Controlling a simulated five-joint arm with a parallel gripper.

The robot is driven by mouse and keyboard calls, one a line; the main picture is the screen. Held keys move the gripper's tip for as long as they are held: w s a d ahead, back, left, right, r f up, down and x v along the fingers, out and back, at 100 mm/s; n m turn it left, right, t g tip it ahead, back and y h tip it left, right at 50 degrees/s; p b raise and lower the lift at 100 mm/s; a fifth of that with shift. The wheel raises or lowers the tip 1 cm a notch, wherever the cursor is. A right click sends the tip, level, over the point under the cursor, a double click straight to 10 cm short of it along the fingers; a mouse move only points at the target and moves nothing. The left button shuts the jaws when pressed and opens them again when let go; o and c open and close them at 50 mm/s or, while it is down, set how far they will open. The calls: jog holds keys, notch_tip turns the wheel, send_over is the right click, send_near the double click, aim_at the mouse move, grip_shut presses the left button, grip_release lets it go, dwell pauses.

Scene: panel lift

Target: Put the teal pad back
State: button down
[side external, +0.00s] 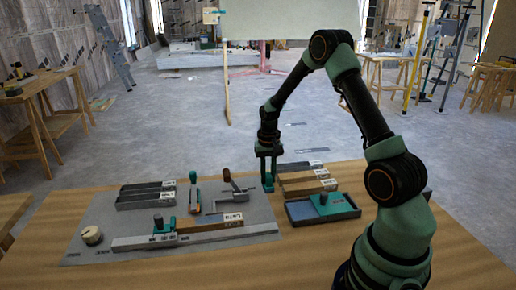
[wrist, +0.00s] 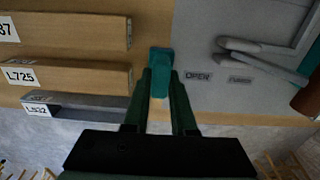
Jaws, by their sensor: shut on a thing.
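My gripper (side external: 268,180) points down at the right edge of the grey mat. It is shut on a small teal block, taken as the teal pad (side external: 269,187), near the table surface. In the wrist view, the teal pad (wrist: 160,60) shows beyond the fingertips (wrist: 160,88) as an upright narrow block. I cannot tell whether its underside touches the table. Another teal piece with a dark green knob (side external: 326,202) sits in a shallow dark tray (side external: 297,220) to the right of my gripper.
Labelled bars (side external: 305,183) lie just right of my gripper; they also show in the wrist view (wrist: 70,76). The grey mat (side external: 90,252) holds a clamp (side external: 233,192), a teal and orange tool (side external: 195,192), grey trays (side external: 146,194), a long rail (side external: 190,238) and a round piece (side external: 92,235).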

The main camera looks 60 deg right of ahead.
aim_at(268, 174)
jog(key=shift+f, duration=0.1)
jog(key=c, duration=0.7)
grip_release()
jog(key=shift+c, duration=0.2)
notch_tip(268, 174, up, 11)
jog(key=s+a+r+n+t, duration=0.2)
jog(key=s+a+r+n, duration=0.15)
jog(key=a+r, duration=0.7)
jog(key=s+a+r+n+t, duration=0.1)
jog(key=s+a+n+t, duration=0.2)
jog(key=a, duration=0.8)
jog(key=shift+s+a+r+n+t, duration=0.25)
jog(key=shift+s+n, duration=1)
jog(key=shift+s, duration=1.05)
